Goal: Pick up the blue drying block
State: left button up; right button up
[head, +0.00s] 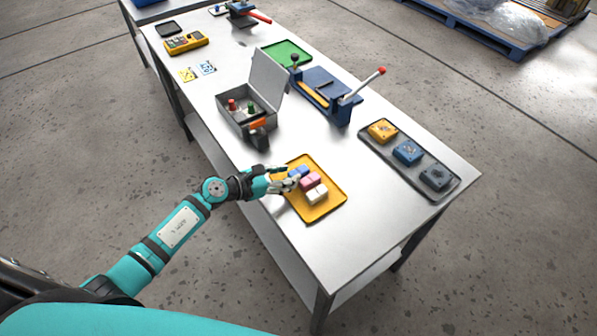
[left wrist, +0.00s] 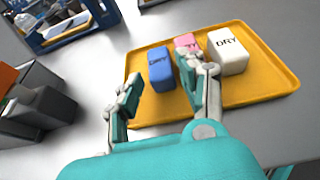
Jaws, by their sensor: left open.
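The blue drying block (left wrist: 160,69) stands on the yellow tray (left wrist: 262,92) in the left wrist view, with dark lettering on its top. It also shows in the head view (head: 300,171), partly covered by my gripper. My left gripper (left wrist: 165,95) is open, its fingers on either side of the blue block's near end; contact cannot be told. In the head view my left gripper (head: 287,179) reaches over the tray's left edge. A pink block (left wrist: 187,43) and a white block (left wrist: 228,51) marked DRY stand to the right of the blue one. My right gripper is not in view.
A grey open-lidded box (head: 240,119) stands behind my left gripper on the metal table (head: 375,223). A dark tray (head: 447,180) with yellow, blue and grey pieces lies to the right. A blue lever press (head: 328,98) stands further back. The table's front right corner is clear.

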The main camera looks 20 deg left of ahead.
pick_arm(q)
jog(key=shift+x, duration=1.05)
jog(key=shift+s, duration=0.1)
jog(key=shift+f, duration=0.1)
jog(key=c, duration=0.8)
